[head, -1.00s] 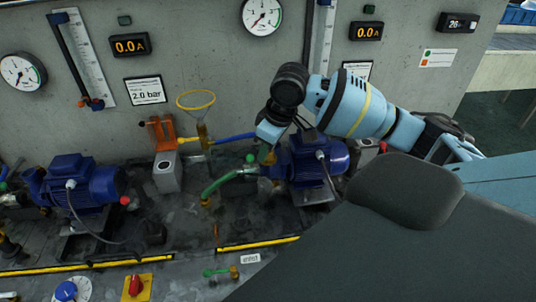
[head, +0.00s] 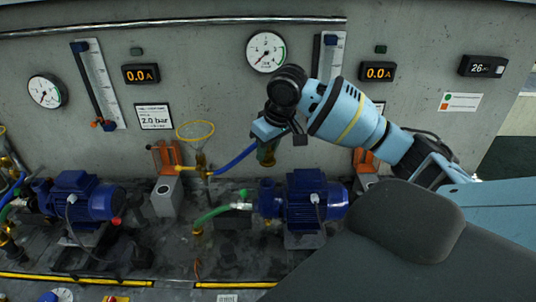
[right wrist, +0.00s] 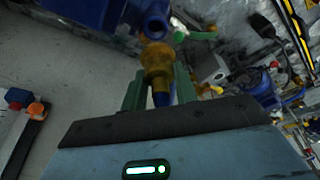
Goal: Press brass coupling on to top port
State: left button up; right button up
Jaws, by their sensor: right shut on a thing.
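My right gripper (head: 266,150) is shut on the brass coupling (head: 266,156), which hangs below it with the blue hose (head: 235,160) running off to the left. In the right wrist view the brass coupling (right wrist: 157,60) sits between the two green fingers (right wrist: 159,92). The blue pump (head: 312,196) stands below. Its top port (head: 268,184) is under the coupling, with a small gap showing in the head view. In the right wrist view the port's open end (right wrist: 156,24) lies just beyond the coupling. My left gripper is not in view.
A grey block (head: 166,196) with an orange bracket and a yellow ring (head: 195,131) stand to the left. A second blue pump (head: 75,196) is further left. The wall is close behind.

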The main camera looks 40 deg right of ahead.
aim_at(270, 163)
jog(key=shift+d+r, duration=0.1)
jog(key=shift+r, duration=0.05)
jog(key=shift+w, duration=0.1)
jog(key=shift+f, duration=3.25)
jog(key=shift+f, duration=0.5)
jog(key=o, duration=1)
jog(key=shift+v, duration=3.05)
